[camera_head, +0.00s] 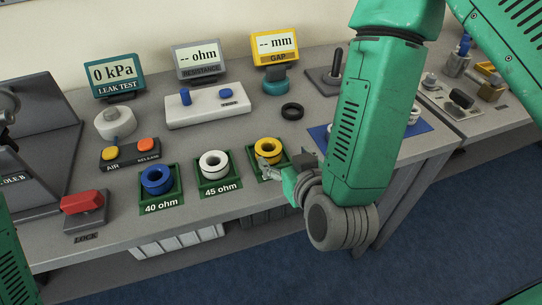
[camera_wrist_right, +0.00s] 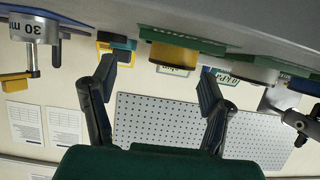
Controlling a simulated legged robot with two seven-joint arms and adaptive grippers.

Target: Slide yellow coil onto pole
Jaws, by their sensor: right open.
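The yellow coil (camera_head: 268,146) sits on a green pad (camera_head: 284,156) at the table's front edge, right of the white coil. My right gripper (camera_head: 274,165) is at the coil's near side, partly covering it and its pad. In the right wrist view, which is upside down, the yellow coil (camera_wrist_right: 173,54) lies ahead, between and beyond the spread fingers of the right gripper (camera_wrist_right: 158,80), with nothing held. Which is the task's pole, I cannot tell. My left gripper is out of view.
The white coil (camera_head: 213,161) and the blue coil (camera_head: 156,178) sit on labelled pads to the left. The gap display (camera_head: 275,46) stands at the back. A blue mat (camera_head: 413,139) is partly hidden behind my right arm.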

